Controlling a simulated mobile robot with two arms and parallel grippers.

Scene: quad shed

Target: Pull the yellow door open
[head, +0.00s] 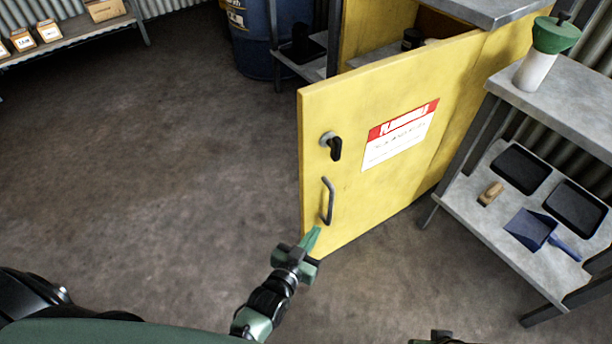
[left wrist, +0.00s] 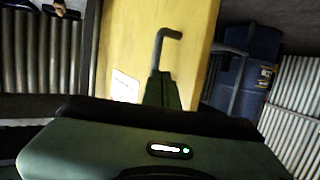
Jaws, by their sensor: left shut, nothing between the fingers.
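The yellow door (head: 370,190) of a yellow cabinet (head: 372,30) stands swung open in the head view. It has a black latch knob (head: 333,146), a grey bar handle (head: 328,201) and a red and white label (head: 400,133). My left gripper (head: 312,238) is shut and empty, its fingertips just below the bar handle. In the left wrist view the gripper fingers (left wrist: 160,90) point at the handle (left wrist: 162,45), overlapping its near end; I cannot tell whether they touch. My right gripper is not clearly seen; only a dark bit of arm shows at the bottom edge.
A metal bench (head: 565,92) with a green-topped bottle (head: 548,50), trays and a blue dustpan (head: 532,229) stands right of the door. A blue drum (head: 254,40) is behind. A shelf (head: 70,38) with small boxes is at back left. The floor at left is clear.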

